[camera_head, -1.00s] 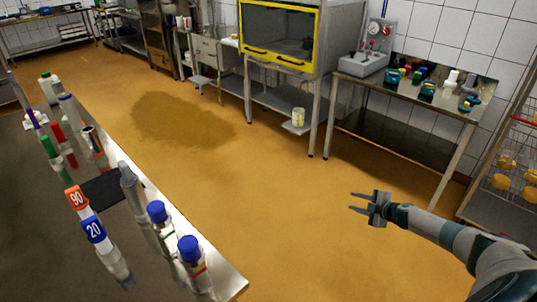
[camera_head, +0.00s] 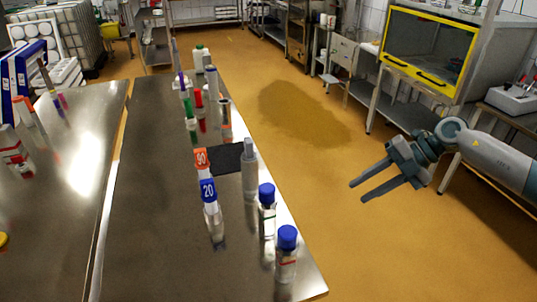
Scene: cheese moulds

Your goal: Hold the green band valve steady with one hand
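I cannot make out a green band valve in the current head view. A slim upright item with a green part (camera_head: 192,129) stands on the steel bench (camera_head: 150,240), but it does not look like a valve. My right gripper (camera_head: 357,192) comes in from the right, over the floor to the right of the bench. Its two fingers are apart with nothing between them, and it touches nothing. My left gripper is out of view.
A yellow-framed cabinet (camera_head: 430,45) stands at the back right. A wet-looking patch (camera_head: 303,113) darkens the open floor.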

